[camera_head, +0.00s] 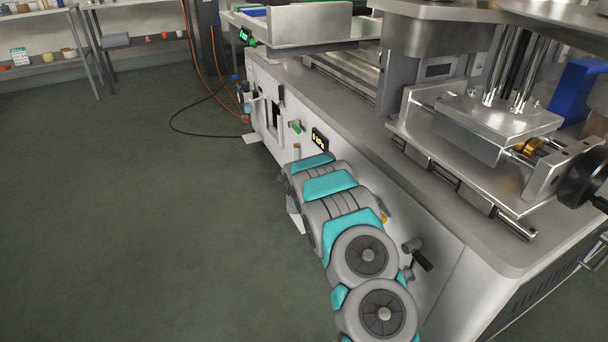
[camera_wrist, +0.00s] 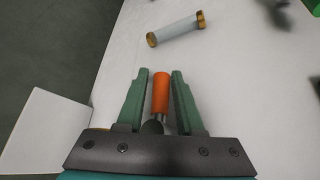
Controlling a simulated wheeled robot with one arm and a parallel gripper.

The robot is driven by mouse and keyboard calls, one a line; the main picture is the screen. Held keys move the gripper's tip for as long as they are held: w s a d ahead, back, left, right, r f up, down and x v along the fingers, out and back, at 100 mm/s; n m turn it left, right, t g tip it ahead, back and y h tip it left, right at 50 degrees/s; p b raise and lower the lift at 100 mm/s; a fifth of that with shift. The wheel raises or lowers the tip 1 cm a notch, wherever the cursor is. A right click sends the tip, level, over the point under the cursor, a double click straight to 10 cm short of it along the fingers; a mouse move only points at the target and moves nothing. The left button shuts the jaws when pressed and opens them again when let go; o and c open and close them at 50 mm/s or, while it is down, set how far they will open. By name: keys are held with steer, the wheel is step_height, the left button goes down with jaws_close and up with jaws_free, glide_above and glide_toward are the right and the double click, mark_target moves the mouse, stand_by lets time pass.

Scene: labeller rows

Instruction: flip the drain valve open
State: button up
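An orange handle (camera_wrist: 160,92) on a metal stem, apparently the drain valve's lever, stands out from the machine's white side panel in the wrist view. My gripper (camera_wrist: 160,74) is open, with one green finger on each side of the handle. Narrow gaps show between the fingers and the handle, so it is not clamped. The valve's body is mostly hidden behind the gripper's palm.
A clear tube with brass ends (camera_wrist: 176,28) is on the panel beyond the fingertips. A white plate (camera_wrist: 42,128) juts out at the left. Floor at left is clear.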

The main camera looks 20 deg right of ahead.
steer(key=shift+s, duration=0.1)
steer(key=v, duration=0.7)
steer(key=shift+s+a, duration=0.2)
steer(key=shift+s, duration=0.05)
steer(key=shift+r, duration=0.1)
steer(key=shift+r, duration=0.1)
